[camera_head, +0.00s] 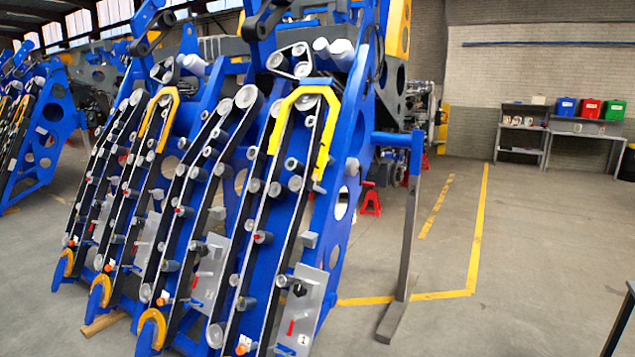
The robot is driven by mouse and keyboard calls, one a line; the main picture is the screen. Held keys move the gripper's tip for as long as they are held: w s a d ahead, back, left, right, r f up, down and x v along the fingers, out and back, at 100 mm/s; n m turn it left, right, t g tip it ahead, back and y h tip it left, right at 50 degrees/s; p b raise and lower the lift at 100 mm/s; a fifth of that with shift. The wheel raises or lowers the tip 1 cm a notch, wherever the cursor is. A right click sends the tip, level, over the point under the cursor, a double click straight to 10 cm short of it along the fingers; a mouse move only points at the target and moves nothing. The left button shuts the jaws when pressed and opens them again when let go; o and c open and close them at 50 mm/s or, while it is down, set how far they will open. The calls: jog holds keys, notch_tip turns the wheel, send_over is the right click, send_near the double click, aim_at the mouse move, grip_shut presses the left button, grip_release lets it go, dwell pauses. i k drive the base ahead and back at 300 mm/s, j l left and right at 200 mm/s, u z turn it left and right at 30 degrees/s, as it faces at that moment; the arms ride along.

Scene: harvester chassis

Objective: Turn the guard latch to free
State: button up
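The blue harvester chassis (357,140) stands in the left and middle of the head view, with sloping belt rows. A yellow guard (328,140) arches over the top of the right-hand row. A second yellow guard (163,110) sits over a row further left. A grey plate (315,292) low on the right-hand row carries a black knob (299,289) and a small red lever (291,327). Another grey plate (212,262) is on the row to its left. I cannot tell which part is the guard latch or how it is turned. My gripper is not in view.
A grey post (409,230) with a floor foot stands right of the chassis under a blue bar. A red jack stand (371,199) is behind. A dark table edge (619,322) is at lower right. Open floor (520,250) lies right; shelves with bins stand far back.

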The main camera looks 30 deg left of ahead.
aim_at(312, 184)
jog(key=i+j+u, duration=0.15)
jog(key=i+j, duration=0.2)
jog(key=j, duration=0.35)
jog(key=i+j+u, duration=0.15)
jog(key=i+j, duration=0.2)
jog(key=j, duration=0.35)
jog(key=i+j+u, duration=0.15)
jog(key=i+j, duration=0.3)
jog(key=j, duration=0.15)
jog(key=i+j+u, duration=0.15)
jog(key=i+j, duration=0.3)
jog(key=j, duration=0.15)
